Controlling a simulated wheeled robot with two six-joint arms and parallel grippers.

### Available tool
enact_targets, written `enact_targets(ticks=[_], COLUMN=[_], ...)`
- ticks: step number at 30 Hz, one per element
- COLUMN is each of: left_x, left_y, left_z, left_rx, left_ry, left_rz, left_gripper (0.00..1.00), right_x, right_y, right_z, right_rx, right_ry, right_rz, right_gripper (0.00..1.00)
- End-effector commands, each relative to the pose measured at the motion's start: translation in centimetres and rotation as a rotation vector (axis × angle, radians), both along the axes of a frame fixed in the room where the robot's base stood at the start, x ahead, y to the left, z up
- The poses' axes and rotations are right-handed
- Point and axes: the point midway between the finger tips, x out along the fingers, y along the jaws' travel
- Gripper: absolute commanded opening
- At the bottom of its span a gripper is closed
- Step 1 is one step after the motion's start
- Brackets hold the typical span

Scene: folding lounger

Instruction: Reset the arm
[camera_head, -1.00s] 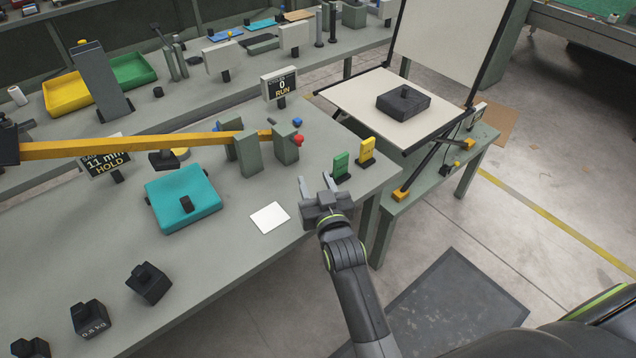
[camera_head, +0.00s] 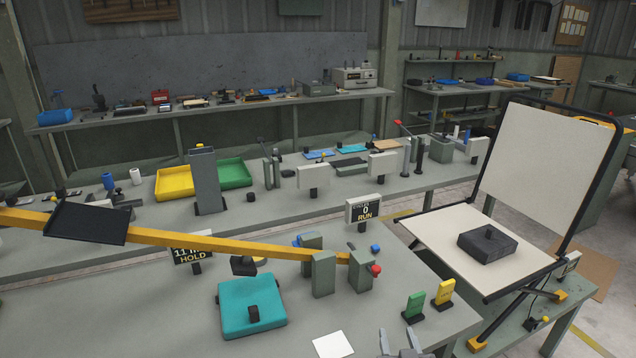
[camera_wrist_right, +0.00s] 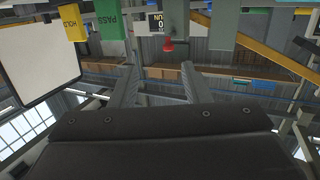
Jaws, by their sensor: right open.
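My right gripper (camera_head: 400,341) shows only by its fingertips at the bottom edge of the head view. It is open and empty, right of the white card (camera_head: 333,345) and just in front of the green block (camera_head: 414,307). In the right wrist view its two fingers (camera_wrist_right: 157,88) stand apart with nothing between them. My left gripper is not in view. A long yellow beam (camera_head: 220,241) runs from the left to grey posts (camera_head: 322,275) with a red knob (camera_head: 376,270). A black tray (camera_head: 87,222) sits on the beam.
A teal pad (camera_head: 252,318) with a black knob lies on the near bench. A yellow block (camera_head: 443,294) stands beside the green one. A folding lounger (camera_head: 440,245) at the right bears a dark weight (camera_head: 487,246). A RUN sign (camera_head: 364,210) stands behind the posts.

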Motion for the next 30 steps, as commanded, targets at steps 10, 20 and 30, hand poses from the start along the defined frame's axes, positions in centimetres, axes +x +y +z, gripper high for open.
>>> enact_targets(ticks=[10,20,30], left_x=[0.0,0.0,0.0], left_y=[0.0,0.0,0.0], left_z=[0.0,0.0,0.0], left_rx=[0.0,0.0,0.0], left_ry=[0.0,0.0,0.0], left_rz=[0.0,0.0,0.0], left_gripper=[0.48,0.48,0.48], right_x=[-12.7,-24.5,-30.6], right_y=[-7.3,-10.3,-11.4], right_z=[-6.3,-7.5,-8.5], right_rx=[-0.025,-0.037,-0.045], right_ry=[0.535,0.933,1.149], right_rz=[-0.048,-0.085,-0.106], right_gripper=[0.43,0.43,0.43])
